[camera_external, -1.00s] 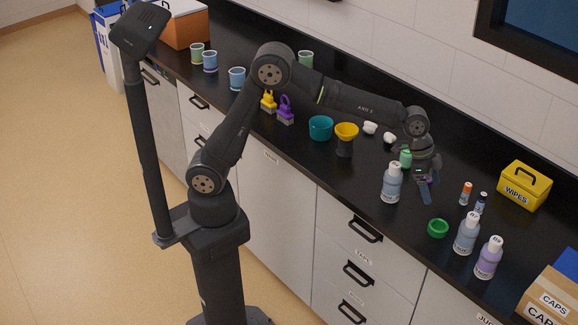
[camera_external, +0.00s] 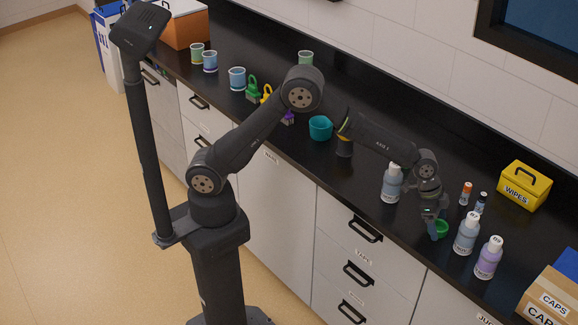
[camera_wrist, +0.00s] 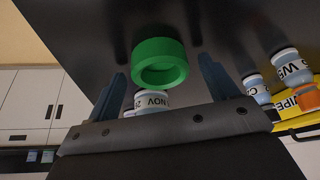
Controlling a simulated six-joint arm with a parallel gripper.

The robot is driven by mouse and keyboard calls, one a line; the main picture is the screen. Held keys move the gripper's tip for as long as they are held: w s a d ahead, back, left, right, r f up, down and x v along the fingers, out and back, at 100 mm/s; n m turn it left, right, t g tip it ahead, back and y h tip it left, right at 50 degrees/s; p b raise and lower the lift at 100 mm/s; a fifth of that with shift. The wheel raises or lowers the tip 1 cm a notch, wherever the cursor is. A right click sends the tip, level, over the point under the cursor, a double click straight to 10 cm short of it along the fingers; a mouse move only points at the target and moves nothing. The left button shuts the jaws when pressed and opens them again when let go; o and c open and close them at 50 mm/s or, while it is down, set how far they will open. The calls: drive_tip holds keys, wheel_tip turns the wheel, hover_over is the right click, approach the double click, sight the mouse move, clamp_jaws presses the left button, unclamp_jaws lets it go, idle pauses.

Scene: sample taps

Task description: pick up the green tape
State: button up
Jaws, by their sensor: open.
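The green tape (camera_external: 441,228) is a small ring lying flat on the black counter near its front edge. In the wrist view the green tape (camera_wrist: 159,62) shows between and beyond my two blue fingertips. My gripper (camera_external: 436,231) points down right beside the tape, and its fingers partly cover the tape's left side in the outside view. The gripper (camera_wrist: 165,75) is open and empty in the wrist view. I cannot tell whether a finger touches the tape.
A blue-grey bottle (camera_external: 467,235) and a purple bottle (camera_external: 488,258) stand close to the right of the tape. Another bottle (camera_external: 391,184) stands to the left. Two small vials, the orange-capped one (camera_external: 466,194) included, and a yellow wipes box (camera_external: 524,186) are behind.

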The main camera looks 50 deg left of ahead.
drive_tip(key=c, duration=1.1)
drive_tip(key=shift+o, duration=0.2)
